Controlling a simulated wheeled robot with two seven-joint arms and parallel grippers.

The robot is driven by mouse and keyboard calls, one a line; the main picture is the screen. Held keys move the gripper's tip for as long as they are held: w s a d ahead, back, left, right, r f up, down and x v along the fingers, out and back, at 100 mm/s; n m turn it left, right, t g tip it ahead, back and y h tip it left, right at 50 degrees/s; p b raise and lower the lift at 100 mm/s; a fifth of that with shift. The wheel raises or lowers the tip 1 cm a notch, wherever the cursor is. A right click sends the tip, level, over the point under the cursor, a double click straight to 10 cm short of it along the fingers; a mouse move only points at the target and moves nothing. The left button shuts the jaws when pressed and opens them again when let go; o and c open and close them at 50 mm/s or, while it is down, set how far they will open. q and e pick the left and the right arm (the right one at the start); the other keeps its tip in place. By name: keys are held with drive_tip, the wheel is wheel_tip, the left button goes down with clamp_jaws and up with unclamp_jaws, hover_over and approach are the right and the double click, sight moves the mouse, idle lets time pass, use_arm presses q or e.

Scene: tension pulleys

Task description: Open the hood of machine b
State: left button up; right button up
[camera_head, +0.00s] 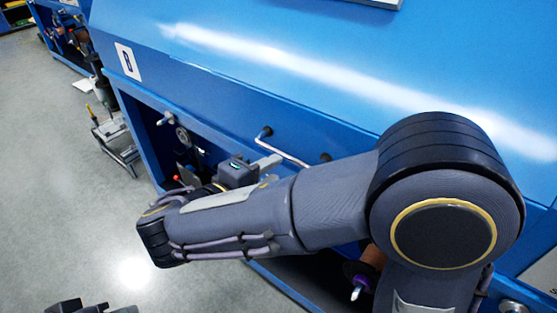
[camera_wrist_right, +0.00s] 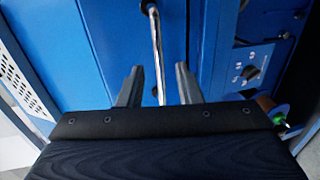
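Machine b is the large blue machine with a white label plate (camera_head: 128,61). Its blue hood (camera_head: 300,60) slopes across the top of the head view and looks shut. A silver bar handle (camera_head: 287,149) with dark end mounts sits on the hood's lower front. My right gripper (camera_head: 268,162) is close to this handle, partly hidden by my own arm. In the right wrist view, the handle (camera_wrist_right: 156,45) runs between the two spread fingers of my right gripper (camera_wrist_right: 158,85); contact cannot be told. Dark parts at the bottom left edge look like my left gripper (camera_head: 85,307), mostly cut off.
Below the hood is an open bay with pulleys (camera_head: 183,136) and other parts. A small metal cart (camera_head: 113,135) stands on the floor at left, near another blue machine (camera_head: 60,25). Grey floor (camera_head: 60,200) is clear at lower left. A control panel (camera_wrist_right: 250,70) shows in the wrist view.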

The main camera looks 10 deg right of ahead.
sight(288, 159)
drive_tip(key=x, duration=0.7)
drive_tip(key=shift+w+d+r, duration=0.1)
drive_tip(key=shift+w, duration=0.25)
clamp_jaws()
